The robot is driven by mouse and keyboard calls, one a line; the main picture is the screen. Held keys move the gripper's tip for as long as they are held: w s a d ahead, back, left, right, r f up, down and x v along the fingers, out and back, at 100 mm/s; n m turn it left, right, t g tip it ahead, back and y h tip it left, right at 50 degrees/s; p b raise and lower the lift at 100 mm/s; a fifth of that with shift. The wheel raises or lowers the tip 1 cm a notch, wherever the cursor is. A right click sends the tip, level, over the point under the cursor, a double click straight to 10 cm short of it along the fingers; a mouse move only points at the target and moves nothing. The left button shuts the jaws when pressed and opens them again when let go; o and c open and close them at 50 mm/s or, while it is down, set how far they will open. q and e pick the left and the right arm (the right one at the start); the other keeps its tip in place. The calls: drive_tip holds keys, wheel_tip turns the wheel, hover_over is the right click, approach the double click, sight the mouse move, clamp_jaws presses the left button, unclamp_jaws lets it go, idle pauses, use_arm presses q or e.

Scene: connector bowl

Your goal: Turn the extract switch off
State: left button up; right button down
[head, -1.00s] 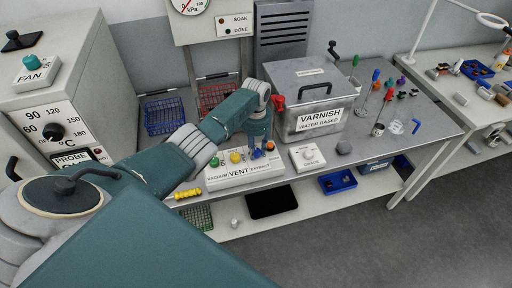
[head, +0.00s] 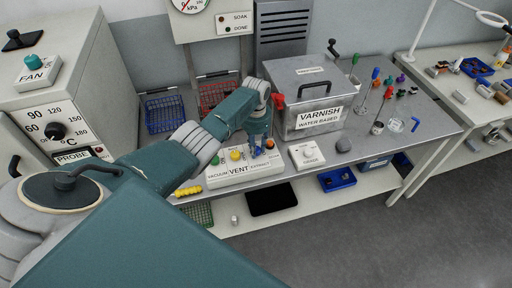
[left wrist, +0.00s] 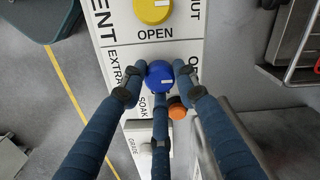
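The extract switch is a blue knob (left wrist: 160,76) on the white vent panel (head: 240,177), next to the word EXTRACT, which is partly covered. My left gripper (left wrist: 160,82) has its three fingertips around this knob, pointing down at the panel. I cannot tell whether the tips press on the knob or leave a small gap. In the head view the fingers (head: 257,150) hide most of the knob. A yellow knob (left wrist: 153,8), marked OPEN below it, and an orange knob (left wrist: 180,111) sit close by. My right gripper is not in view.
A white box with a dial (head: 306,155) is right of the panel. The metal varnish tank (head: 310,95) stands behind it. Blue (head: 164,115) and red (head: 214,96) wire baskets are at the back left. A yellow-handled tool (head: 188,191) lies at the front edge.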

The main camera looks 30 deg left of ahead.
use_arm(q)
drive_tip(key=o, duration=0.3)
drive_tip(key=shift+w+a+r, duration=0.1)
drive_tip(key=shift+w+r, duration=0.05)
wheel_tip(320, 180, up, 12)
drive_tip(key=shift+f, duration=0.1)
idle(0.7)
